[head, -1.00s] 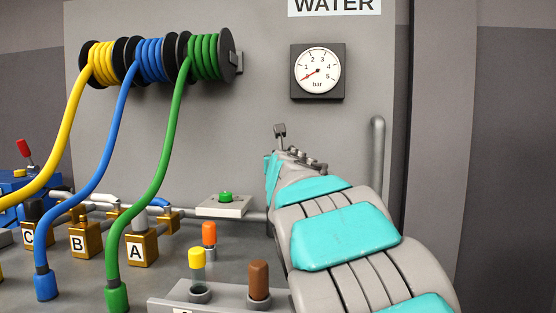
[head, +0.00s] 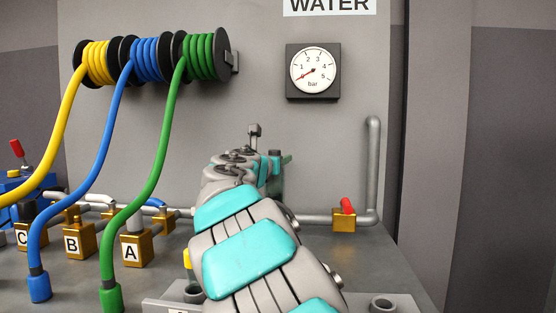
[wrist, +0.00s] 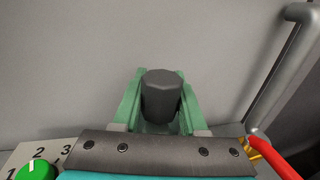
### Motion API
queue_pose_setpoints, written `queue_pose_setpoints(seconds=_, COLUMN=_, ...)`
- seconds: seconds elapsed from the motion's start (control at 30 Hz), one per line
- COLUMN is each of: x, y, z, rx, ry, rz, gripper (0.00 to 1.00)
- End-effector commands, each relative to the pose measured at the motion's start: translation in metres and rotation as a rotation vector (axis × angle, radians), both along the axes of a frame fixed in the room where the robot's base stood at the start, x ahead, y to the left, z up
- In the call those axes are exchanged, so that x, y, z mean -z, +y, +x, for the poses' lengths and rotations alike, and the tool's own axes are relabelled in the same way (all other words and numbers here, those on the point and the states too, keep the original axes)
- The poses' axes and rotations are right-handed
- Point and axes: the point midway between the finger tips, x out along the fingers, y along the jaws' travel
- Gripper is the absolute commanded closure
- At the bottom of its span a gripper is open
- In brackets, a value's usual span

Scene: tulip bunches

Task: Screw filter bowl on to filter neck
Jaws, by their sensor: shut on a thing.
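My gripper (head: 286,160) shows in the head view beyond my grey and teal arm, in front of the grey wall panel. In the wrist view my gripper's green fingers (wrist: 160,98) are shut around a dark grey, many-sided piece (wrist: 160,95). Its flat end faces up in that picture. I cannot tell whether this piece is the filter bowl or the filter neck. In the head view it cannot be made out clearly, and my arm hides much of the area around it.
A grey pipe (head: 373,170) with a red-handled brass valve (head: 344,217) stands to the right. A green dial (wrist: 38,168) shows at lower left in the wrist view. Yellow, blue and green hoses (head: 160,150) hang at left. An empty round holder (head: 382,302) is at lower right.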

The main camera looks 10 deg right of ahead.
Motion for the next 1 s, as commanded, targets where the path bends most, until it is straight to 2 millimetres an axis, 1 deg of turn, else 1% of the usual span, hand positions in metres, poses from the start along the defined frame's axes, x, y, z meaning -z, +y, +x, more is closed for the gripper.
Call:
queue_pose_setpoints(seconds=0.17, x=0.0000, y=0.0003, z=0.0007, rx=0.022, ry=0.000, rz=-0.001, gripper=1.00)
queue_pose_setpoints(seconds=0.33, x=0.0016, y=-0.0016, z=0.0002, rx=0.126, ry=0.001, rz=-0.002, gripper=1.00)
queue_pose_setpoints(seconds=0.43, x=-0.0007, y=-0.0032, z=-0.0020, rx=0.174, ry=-0.002, rz=0.000, gripper=1.00)
queue_pose_setpoints(seconds=0.83, x=0.0000, y=-0.0049, z=-0.0033, rx=0.203, ry=0.000, rz=0.000, gripper=1.00)
queue_pose_setpoints(seconds=1.0, x=0.0011, y=-0.0054, z=-0.0028, rx=0.274, ry=-0.001, rz=0.000, gripper=1.00)
